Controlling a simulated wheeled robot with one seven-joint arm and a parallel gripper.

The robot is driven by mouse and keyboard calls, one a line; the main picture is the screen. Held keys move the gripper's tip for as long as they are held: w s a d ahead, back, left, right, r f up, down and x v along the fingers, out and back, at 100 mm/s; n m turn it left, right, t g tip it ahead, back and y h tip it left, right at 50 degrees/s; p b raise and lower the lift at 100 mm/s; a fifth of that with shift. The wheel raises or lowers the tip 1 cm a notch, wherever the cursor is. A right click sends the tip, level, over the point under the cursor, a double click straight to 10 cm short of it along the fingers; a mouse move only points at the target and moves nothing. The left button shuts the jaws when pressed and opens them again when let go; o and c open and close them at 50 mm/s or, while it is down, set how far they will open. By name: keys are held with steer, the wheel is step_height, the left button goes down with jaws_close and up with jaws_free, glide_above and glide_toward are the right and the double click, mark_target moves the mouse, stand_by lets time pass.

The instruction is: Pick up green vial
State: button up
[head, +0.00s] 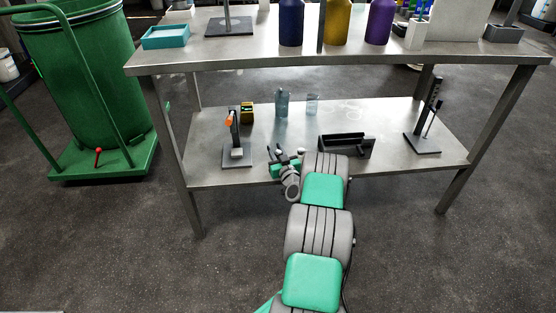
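I cannot make out a green vial for certain. Small items with blue and green parts (424,9) stand at the right of the tabletop, at the picture's top edge, too small to tell apart. My gripper (275,150) is at the front edge of the lower shelf, left of my arm's wrist. My arm hides part of the lower shelf's front.
The steel table (240,55) has a lower shelf (390,130). That shelf holds an orange-tipped stand (234,135), two clear beakers (282,103), a black tray (346,146) and a dark stand (428,125). A green bin (85,75) stands left. Coloured bottles (336,24) stand above.

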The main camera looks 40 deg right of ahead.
jaws_close()
